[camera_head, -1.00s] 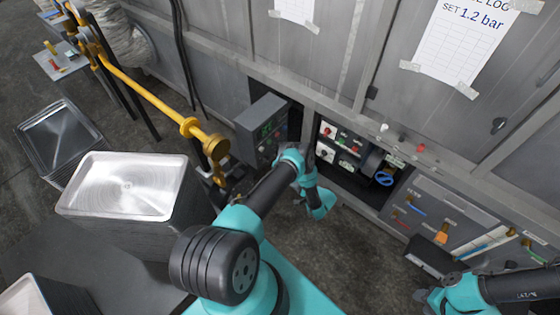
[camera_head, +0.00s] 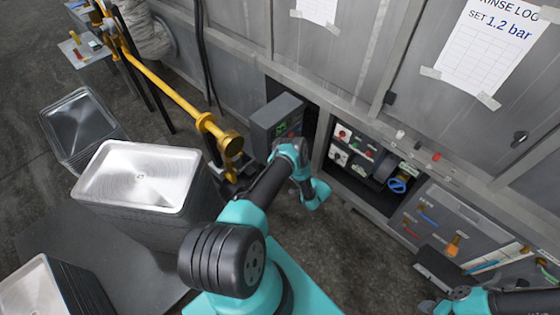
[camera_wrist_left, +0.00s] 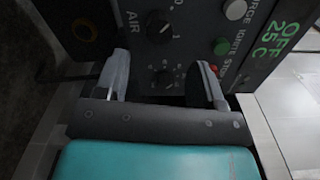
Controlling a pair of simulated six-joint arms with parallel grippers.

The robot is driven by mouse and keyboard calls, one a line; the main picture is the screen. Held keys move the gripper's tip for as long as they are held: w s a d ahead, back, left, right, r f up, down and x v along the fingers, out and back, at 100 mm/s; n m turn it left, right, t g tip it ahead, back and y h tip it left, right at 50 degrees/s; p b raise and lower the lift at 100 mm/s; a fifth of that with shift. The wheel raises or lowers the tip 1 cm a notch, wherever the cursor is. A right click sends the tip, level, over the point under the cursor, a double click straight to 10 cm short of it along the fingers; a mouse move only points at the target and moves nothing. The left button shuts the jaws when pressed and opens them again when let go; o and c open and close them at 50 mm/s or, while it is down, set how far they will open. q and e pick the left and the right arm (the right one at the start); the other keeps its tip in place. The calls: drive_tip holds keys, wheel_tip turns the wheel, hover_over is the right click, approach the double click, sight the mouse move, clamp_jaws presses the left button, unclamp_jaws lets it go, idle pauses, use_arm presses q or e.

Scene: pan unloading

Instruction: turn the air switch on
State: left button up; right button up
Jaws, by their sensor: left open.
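The grey control box (camera_head: 277,120) with a green display stands against the machine wall in the head view. In the left wrist view its panel (camera_wrist_left: 190,12) fills the top, turned sideways. An AIR label lies between a dark round control with an orange ring (camera_wrist_left: 85,28) and a black rotary knob (camera_wrist_left: 158,25); I cannot tell which it names. Another black knob (camera_wrist_left: 165,78) shows between the fingers of my left gripper (camera_wrist_left: 163,65). That gripper is open and close in front of the panel; contact is unclear. In the head view, my arm hides its fingers.
In the head view, a stack of metal pans (camera_head: 140,177) stands at left, with a yellow pipe (camera_head: 165,90) behind it. A recessed panel with a blue handwheel (camera_head: 398,184) is right of the box. In the wrist view, green (camera_wrist_left: 220,46) and white (camera_wrist_left: 235,10) buttons sit right of the knobs.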

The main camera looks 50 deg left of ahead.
use_arm(q)
drive_tip(key=a, duration=0.8)
drive_tip(key=shift+s+a, duration=0.25)
drive_tip(key=shift+a, duration=0.1)
drive_tip(key=c, duration=0.9)
